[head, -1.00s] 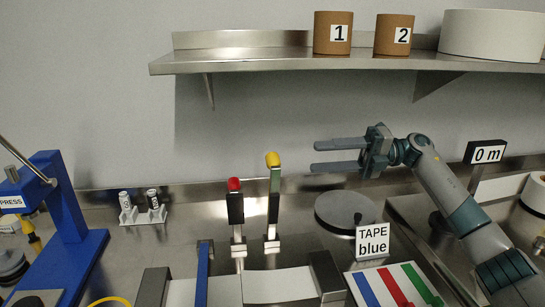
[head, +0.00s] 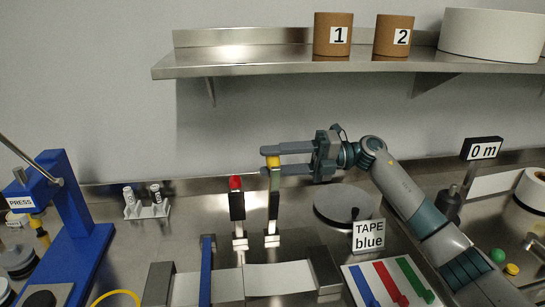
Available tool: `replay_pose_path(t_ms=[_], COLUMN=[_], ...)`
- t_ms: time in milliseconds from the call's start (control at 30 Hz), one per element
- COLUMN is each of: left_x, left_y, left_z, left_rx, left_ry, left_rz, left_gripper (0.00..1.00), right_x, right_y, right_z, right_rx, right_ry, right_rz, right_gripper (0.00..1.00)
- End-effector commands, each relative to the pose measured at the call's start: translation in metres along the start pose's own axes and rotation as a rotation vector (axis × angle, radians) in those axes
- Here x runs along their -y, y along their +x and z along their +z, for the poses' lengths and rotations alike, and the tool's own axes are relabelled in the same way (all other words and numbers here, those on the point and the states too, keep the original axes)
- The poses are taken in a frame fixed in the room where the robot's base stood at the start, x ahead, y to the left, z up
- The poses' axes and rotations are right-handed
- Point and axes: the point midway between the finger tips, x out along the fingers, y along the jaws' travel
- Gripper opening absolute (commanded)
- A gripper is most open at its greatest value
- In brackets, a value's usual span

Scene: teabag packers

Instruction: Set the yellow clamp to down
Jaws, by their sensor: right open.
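My left gripper is not in view.
A red-knobbed lever (head: 236,184) stands upright just left of the yellow one. A steel shelf (head: 250,62) hangs above. A blue press (head: 70,210) stands at the left. A sign reading TAPE blue (head: 369,236) stands to the right.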

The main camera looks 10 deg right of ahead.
Motion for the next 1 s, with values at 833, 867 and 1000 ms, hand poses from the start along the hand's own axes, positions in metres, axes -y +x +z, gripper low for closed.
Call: replay_pose_path(t_ms=[833, 867, 1000], left_x=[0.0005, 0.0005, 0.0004], left_y=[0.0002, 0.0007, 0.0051], left_z=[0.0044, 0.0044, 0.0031], left_rx=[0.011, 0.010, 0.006], left_ry=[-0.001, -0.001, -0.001], left_rz=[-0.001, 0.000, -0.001], left_gripper=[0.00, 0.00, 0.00], right_x=[0.0006, 0.0006, 0.0009], right_y=[0.0042, 0.0042, 0.0039], right_z=[-0.0014, -0.0021, -0.0072], right_rx=[0.000, 0.000, 0.000], right_ry=[-0.004, -0.006, -0.025], right_rz=[0.000, 0.000, -0.001], right_gripper=[0.00, 0.00, 0.00])
